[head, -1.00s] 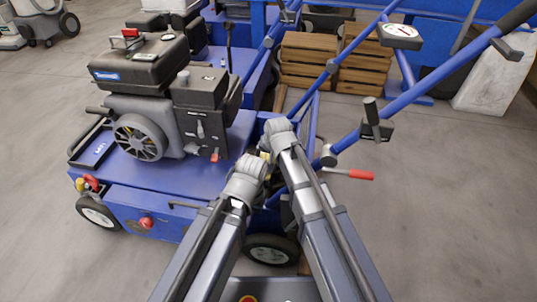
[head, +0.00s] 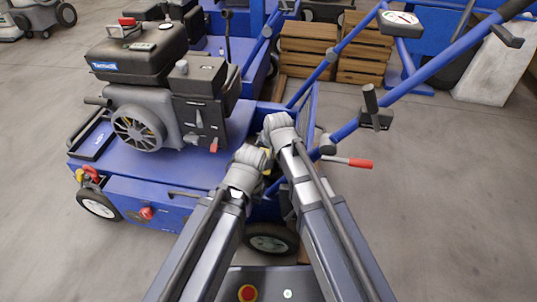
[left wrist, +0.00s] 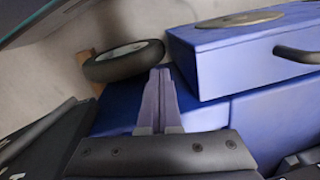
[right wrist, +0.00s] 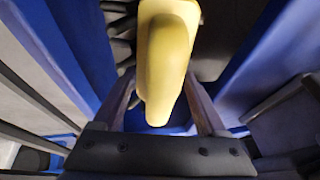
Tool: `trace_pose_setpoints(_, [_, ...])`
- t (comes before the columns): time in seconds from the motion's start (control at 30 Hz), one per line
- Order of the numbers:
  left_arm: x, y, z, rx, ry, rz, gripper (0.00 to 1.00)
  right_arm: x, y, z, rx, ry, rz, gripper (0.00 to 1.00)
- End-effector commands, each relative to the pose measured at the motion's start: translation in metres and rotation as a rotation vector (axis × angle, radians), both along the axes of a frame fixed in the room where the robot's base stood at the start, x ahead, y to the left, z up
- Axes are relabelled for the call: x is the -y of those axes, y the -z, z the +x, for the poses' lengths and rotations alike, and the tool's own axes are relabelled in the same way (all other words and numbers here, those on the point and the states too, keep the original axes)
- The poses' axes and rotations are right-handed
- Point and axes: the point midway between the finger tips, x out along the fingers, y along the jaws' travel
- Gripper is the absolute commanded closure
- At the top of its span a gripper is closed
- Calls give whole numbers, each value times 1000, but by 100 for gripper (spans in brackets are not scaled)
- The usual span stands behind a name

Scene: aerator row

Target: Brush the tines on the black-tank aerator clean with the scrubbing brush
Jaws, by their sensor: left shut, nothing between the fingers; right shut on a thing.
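The black-tank aerator (head: 190,150), blue with a black engine and tank (head: 137,50), stands just ahead on the left. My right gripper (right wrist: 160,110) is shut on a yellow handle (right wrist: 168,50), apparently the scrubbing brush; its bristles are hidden. It is inside the blue frame at the aerator's rear. Dark shapes, perhaps tines (right wrist: 118,20), show beyond the handle. My left gripper (left wrist: 160,75) is shut and empty, beside blue bodywork (left wrist: 245,60) and a wheel (left wrist: 123,61). In the head view both grippers are mostly hidden behind my wrists.
Blue handlebars (head: 420,80) with a red-tipped lever (head: 360,163) rise right of my arms. Wooden crates (head: 310,55) and another blue machine (head: 250,60) stand behind. The floor at right (head: 450,210) is clear.

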Motion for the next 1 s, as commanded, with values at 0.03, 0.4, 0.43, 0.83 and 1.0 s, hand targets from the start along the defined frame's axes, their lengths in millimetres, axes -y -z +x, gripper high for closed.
trace_pose_setpoints(0.03, [0,0,0,0,0,0,100,0,0,6,0,1,0,70])
trace_pose_setpoints(0.4, [0,1,0,0,0,0,100,7,1,33,1,3,0,70])
trace_pose_setpoints(0.43, [0,1,0,0,0,0,100,8,1,35,1,4,0,70])
trace_pose_setpoints(0.83, [0,2,0,0,0,0,100,9,2,46,1,6,0,70])
trace_pose_setpoints(1.0, [0,-3,0,0,0,0,100,9,-3,47,1,6,0,70])
